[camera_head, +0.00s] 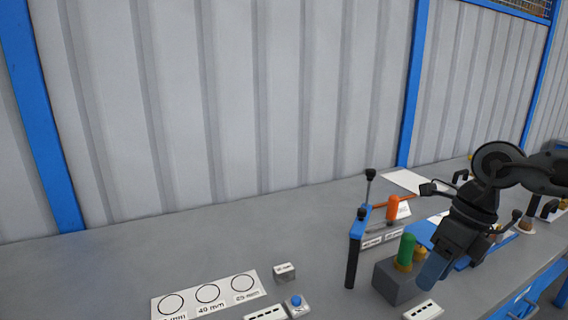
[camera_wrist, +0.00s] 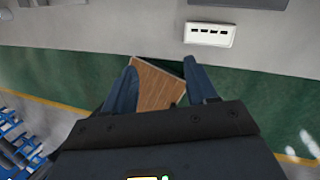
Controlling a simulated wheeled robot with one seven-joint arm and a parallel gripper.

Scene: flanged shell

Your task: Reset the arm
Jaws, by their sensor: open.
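My gripper (camera_head: 432,270) is at the right of the bench in the head view, at the end of my dark arm, pointing down and to the left. In the wrist view its two blue-grey fingers (camera_wrist: 160,85) stand apart. A brown wood-grained surface (camera_wrist: 158,88) shows between and beyond them, with green floor around it; I cannot tell its distance. Nothing is visibly held.
The grey bench (camera_head: 120,265) is clear at the left. A green-topped cylinder (camera_head: 405,250) on a grey block (camera_head: 397,283), a blue-and-black post (camera_head: 353,255) and an orange cylinder (camera_head: 392,207) stand close to my gripper. A white label card (camera_head: 207,295) lies in front.

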